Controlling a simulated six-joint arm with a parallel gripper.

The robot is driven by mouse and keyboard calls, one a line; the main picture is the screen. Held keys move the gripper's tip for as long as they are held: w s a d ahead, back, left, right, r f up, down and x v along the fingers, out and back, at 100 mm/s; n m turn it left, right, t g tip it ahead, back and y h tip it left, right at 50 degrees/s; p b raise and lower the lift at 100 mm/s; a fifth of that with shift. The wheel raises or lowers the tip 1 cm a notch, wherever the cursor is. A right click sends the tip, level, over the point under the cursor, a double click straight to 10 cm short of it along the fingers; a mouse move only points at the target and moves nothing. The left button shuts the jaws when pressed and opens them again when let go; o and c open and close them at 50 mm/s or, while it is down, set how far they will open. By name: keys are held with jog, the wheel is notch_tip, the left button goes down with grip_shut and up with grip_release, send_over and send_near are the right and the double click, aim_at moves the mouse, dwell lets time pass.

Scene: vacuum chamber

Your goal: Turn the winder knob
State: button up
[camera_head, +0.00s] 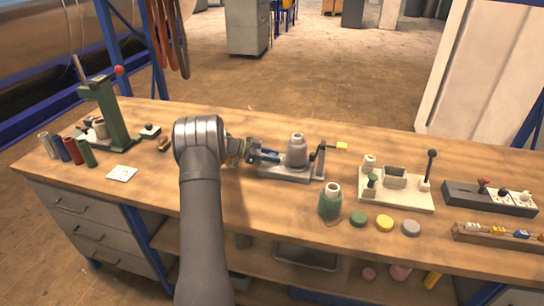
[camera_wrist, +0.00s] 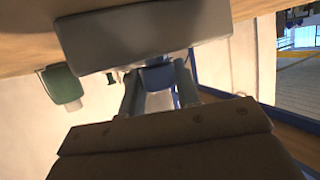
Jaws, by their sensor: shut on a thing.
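The winder appears to be the grey metal device on the bench, with a flat base (camera_head: 285,175), a grey bottle-shaped body (camera_head: 297,151) and a dark upright with a yellow-tipped pin on its right. My gripper (camera_head: 263,155) reaches its left end from the left, level with the body. In the wrist view, my gripper (camera_wrist: 158,92) is shut on a blue piece (camera_wrist: 157,74), which seems to be the winder knob. My fingers and wrist hide much of the knob in the head view, so its turn angle cannot be told.
A green press (camera_head: 108,110) and several coloured cylinders stand at the left. A green bottle (camera_head: 330,203) and coloured discs stand in front to the right. A white fixture (camera_head: 397,199), a dark switch strip (camera_head: 480,198) and a wooden rack (camera_head: 500,239) fill the right side.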

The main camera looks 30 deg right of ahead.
dwell(0.3)
jog(key=o, duration=1)
jog(key=v, duration=1.7)
jog(key=shift+w+a+r, duration=0.1)
jog(key=shift+a+r, duration=0.05)
jog(key=shift+c, duration=0.5)
